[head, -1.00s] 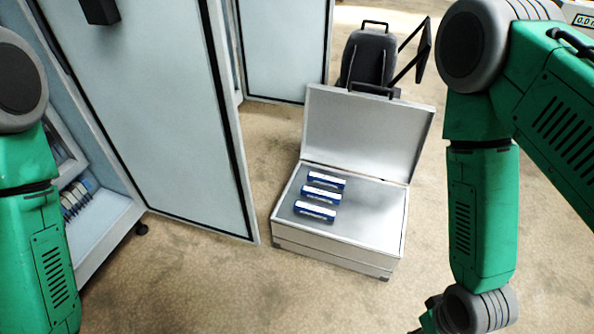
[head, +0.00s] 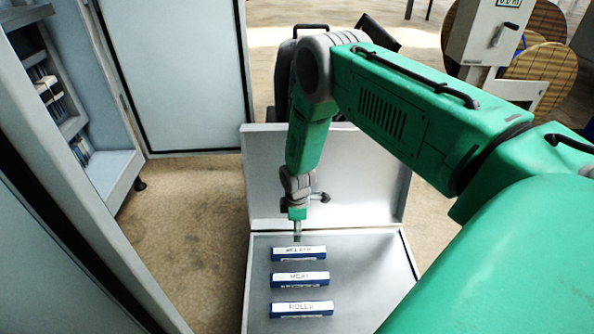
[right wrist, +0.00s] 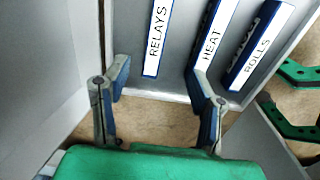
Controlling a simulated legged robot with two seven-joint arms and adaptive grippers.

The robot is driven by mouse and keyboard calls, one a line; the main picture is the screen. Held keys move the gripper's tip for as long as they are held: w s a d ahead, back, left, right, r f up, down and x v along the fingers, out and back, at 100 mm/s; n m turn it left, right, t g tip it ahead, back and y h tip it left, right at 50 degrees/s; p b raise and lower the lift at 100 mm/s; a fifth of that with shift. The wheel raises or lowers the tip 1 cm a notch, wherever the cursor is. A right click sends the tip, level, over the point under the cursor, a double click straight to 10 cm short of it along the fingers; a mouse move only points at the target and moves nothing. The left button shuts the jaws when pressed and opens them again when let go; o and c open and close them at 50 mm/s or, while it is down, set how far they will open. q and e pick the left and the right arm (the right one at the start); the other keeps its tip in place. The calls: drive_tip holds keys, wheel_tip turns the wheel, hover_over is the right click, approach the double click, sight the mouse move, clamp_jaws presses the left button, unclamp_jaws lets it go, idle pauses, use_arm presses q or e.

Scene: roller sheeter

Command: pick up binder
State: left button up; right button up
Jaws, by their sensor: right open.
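Three blue binders with white labels lie in a row in an open grey case (head: 400,262). The RELAYS binder (head: 285,255) is farthest back, the HEAT binder (head: 300,280) is in the middle and the ROLLS binder (head: 301,309) is nearest. My right gripper (head: 297,236) is over the back of the case, close to the RELAYS binder. In the right wrist view my gripper (right wrist: 160,70) is open and empty, with its fingers either side of the line of the RELAYS binder (right wrist: 157,38). The HEAT binder (right wrist: 214,35) is beyond the right finger. My left gripper is out of view.
The case's raised lid (head: 370,190) stands behind the binders, with my right arm in front of it. An open cabinet door (head: 60,190) is at the left, and shelves (head: 75,110) hold more binders. Bare floor (head: 195,215) lies between cabinet and case.

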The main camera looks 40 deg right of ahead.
sight(298, 250)
drive_tip(key=f+b, duration=0.1)
drive_tip(key=f, duration=0.2)
drive_tip(key=f+b, duration=0.1)
drive_tip(key=f, duration=0.1)
drive_tip(key=f+b, duration=0.1)
drive_tip(key=f, duration=0.2)
drive_tip(key=shift+d+f, duration=0.3)
wheel_tip(298, 250, down, 5)
drive_tip(key=b, duration=0.3)
drive_tip(key=shift+d+f+b, duration=0.1)
drive_tip(key=shift+f+b, duration=0.1)
drive_tip(key=shift+b, duration=0.1)
drive_tip(key=shift+r, duration=0.1)
clamp_jaws()
